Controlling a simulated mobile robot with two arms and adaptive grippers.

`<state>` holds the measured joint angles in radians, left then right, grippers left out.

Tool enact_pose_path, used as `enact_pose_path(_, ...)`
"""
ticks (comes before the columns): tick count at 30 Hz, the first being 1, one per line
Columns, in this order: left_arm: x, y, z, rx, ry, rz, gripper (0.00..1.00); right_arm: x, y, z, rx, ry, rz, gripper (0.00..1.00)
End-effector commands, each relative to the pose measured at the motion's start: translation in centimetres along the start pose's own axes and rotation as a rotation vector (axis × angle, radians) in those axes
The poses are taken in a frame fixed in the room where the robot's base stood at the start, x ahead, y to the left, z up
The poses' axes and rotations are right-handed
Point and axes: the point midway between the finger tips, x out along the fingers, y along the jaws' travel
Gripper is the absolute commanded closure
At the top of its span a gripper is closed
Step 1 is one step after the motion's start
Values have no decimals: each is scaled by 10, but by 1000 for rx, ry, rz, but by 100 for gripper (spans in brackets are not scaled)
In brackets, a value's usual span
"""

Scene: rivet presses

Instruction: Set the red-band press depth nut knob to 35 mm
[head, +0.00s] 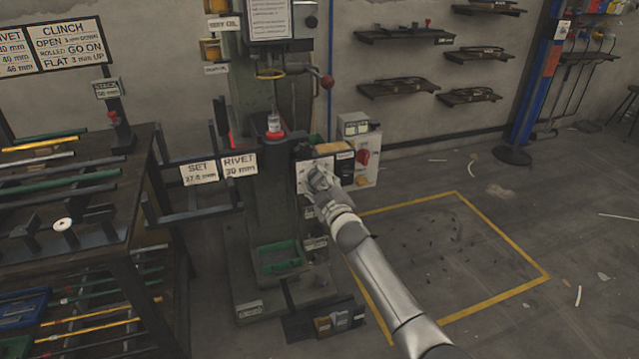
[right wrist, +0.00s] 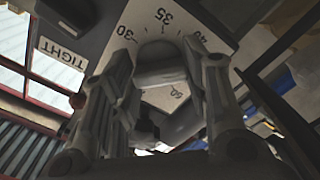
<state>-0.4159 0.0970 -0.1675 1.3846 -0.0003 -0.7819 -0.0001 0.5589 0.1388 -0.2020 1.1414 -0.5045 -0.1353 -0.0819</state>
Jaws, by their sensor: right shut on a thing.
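The press (head: 262,205) stands at the middle of the head view, with a red-banded piece (head: 273,126) on it. A white dial plate (head: 303,184) is on its right side. My right gripper (head: 321,180) is at that plate and hides most of it and the knob. In the right wrist view the gripper (right wrist: 160,62) is shut around the pale knob (right wrist: 160,72), one finger on each side. The dial plate (right wrist: 182,14) shows 30, 35 and a partly covered number on the right. 35 is just above the knob. The knob's pointer cannot be made out. My left gripper is not in view.
Signs on the press read SET 37.5 mm (head: 199,172) and RIVET 30 mm (head: 239,164). A grey box with a red knob (head: 361,157) is close right of my gripper. A rack of rods (head: 70,190) stands left.

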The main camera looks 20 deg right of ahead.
Motion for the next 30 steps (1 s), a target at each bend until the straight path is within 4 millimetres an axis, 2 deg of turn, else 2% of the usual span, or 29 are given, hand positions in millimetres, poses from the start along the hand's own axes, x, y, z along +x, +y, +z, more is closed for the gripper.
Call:
enact_pose_path(11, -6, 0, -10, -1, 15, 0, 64, 0, -1, 0, -358, 0, -1, 81)
enact_pose_path(30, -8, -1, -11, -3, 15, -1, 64, 0, -1, 0, -957, 1, -2, 81)
